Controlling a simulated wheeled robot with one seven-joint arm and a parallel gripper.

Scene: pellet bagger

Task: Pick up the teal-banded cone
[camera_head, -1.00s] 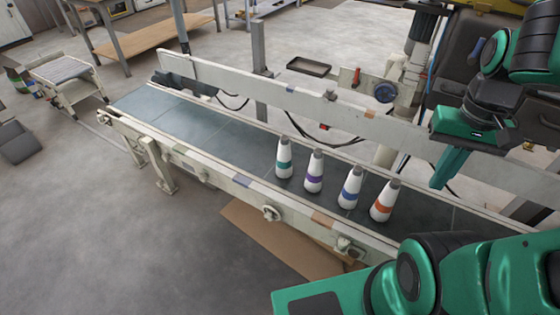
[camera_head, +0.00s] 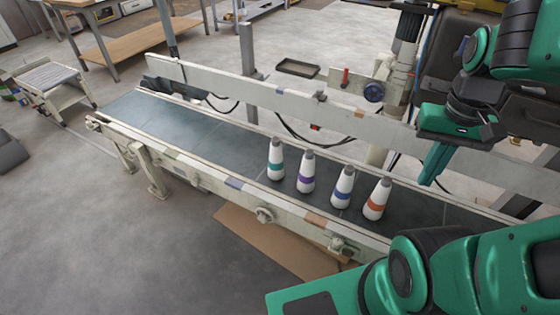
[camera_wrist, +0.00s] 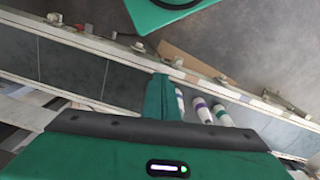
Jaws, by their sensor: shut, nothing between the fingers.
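The teal-banded cone (camera_head: 276,160) is white with a grey top and stands upright on the conveyor belt, leftmost in a row of cones. It also shows in the wrist view (camera_wrist: 222,116), partly cut off by my gripper body. My gripper (camera_head: 429,182) is shut and empty, pointing down, to the right of the whole row and apart from it. In the wrist view my closed fingers (camera_wrist: 163,98) hang over the belt, left of the cones.
A purple-banded cone (camera_head: 306,171), a blue-banded cone (camera_head: 343,187) and an orange-banded cone (camera_head: 376,199) stand between the teal-banded cone and my gripper. A pale guard rail (camera_head: 270,95) runs behind the belt (camera_head: 200,135). The belt's left part is clear.

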